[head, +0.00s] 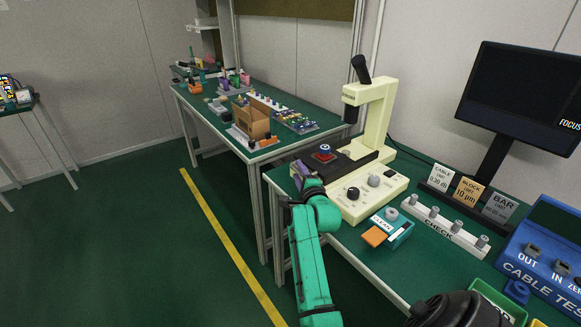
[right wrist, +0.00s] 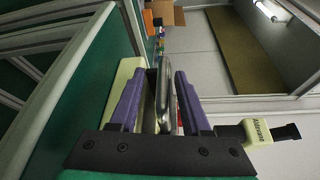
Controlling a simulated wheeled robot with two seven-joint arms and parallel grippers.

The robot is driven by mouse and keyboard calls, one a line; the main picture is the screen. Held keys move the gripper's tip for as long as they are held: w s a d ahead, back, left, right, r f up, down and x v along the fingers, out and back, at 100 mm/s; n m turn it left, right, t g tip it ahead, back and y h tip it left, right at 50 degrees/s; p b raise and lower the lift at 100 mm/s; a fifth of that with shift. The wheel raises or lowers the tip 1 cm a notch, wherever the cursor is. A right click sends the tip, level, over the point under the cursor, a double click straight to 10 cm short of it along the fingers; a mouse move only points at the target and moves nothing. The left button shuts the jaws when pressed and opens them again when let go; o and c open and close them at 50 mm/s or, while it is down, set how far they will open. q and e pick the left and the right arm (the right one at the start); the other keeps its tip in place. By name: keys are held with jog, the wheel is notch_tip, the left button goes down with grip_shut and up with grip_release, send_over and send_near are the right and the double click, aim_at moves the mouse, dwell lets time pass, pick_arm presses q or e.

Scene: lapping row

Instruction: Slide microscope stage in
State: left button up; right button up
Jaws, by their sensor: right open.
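The cream microscope (head: 379,110) stands on the bench with its dark eyepiece tube tilted up. Its black stage (head: 349,163) reaches out to the left of the column, with a red block carrying a round blue-and-white piece (head: 325,150) on it. My right gripper (head: 304,170) is at the stage's left, outer end. In the right wrist view its purple fingers (right wrist: 160,76) are open, one on each side of a thin, rounded grey-black part (right wrist: 164,95) that looks like the stage's end or handle. Gaps show beside it; contact cannot be told. My left gripper is not seen.
The cream control box (head: 366,192) with knobs is just right of my right gripper. A teal CLEAN box (head: 390,229), a white CHECK rack (head: 446,228) and a blue cable tester (head: 540,262) stand further right. Another bench with a cardboard box (head: 250,118) is behind.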

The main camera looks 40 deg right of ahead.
jog(key=shift+w+d, duration=0.1)
jog(key=shift+w, duration=0.1)
jog(key=shift+s+r, duration=0.15)
jog(key=shift+s, duration=0.1)
jog(key=shift+c, duration=1.2)
jog(key=c, duration=0.5)
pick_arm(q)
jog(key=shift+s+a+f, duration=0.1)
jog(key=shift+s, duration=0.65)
pick_arm(e)
grip_shut()
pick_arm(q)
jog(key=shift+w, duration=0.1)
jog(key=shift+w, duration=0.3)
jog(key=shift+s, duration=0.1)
pick_arm(e)
jog(key=shift+r, duration=0.15)
